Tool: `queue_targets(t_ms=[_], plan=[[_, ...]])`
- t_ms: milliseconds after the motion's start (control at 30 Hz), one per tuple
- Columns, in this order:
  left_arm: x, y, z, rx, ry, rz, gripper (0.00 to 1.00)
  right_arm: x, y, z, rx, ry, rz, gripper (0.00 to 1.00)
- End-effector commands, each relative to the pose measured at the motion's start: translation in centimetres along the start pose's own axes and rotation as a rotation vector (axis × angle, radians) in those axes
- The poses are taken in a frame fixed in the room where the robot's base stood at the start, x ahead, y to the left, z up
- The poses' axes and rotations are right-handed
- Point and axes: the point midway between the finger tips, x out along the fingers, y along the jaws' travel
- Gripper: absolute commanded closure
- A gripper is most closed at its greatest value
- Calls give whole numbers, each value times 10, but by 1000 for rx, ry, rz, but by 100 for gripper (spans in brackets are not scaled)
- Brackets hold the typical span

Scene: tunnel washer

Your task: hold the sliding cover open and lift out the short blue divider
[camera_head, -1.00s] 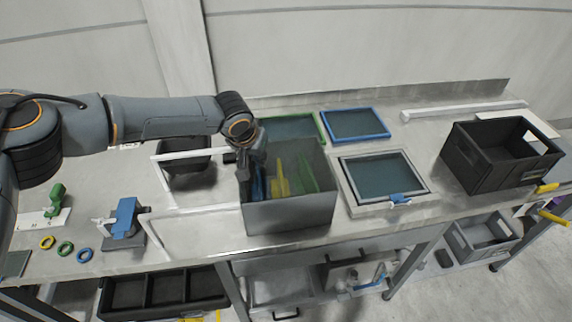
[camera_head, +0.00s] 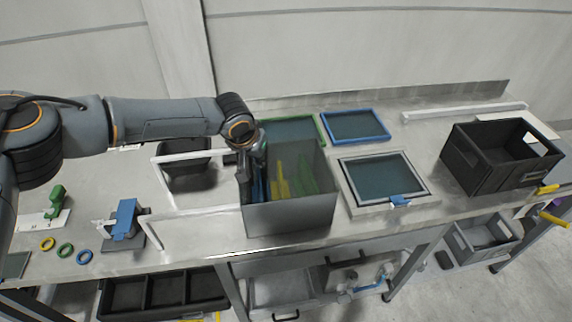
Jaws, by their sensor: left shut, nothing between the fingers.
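A grey open-topped box (camera_head: 292,217) stands at the middle of the bench. Inside it are a yellow divider (camera_head: 279,180), a green divider (camera_head: 305,175) and something blue at the left side, the blue divider (camera_head: 258,187), partly hidden by my gripper. My left gripper (camera_head: 250,185) points down at the box's left side, close to the blue divider; it is shut and empty. I cannot tell whether it touches the divider or the box wall. A white frame with a clear panel (camera_head: 195,225) adjoins the box on the left; I cannot tell if it is the sliding cover. My right gripper is not in view.
Green-framed (camera_head: 322,128) and blue-framed (camera_head: 356,124) screens lie behind the box. A framed panel with a blue clip (camera_head: 399,200) lies to the right. A black crate (camera_head: 485,175) stands far right. Blue and green fixtures and small rings lie left.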

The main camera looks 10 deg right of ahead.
Motion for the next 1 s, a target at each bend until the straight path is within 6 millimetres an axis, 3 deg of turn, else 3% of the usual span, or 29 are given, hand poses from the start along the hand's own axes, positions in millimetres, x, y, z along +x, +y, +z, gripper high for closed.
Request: queue_targets(t_ms=[267,1000], plan=[[-2,-4,2,-2,-1,0,100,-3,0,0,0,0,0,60],[-13,-52,27,-1,-2,-2,100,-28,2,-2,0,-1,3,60]])
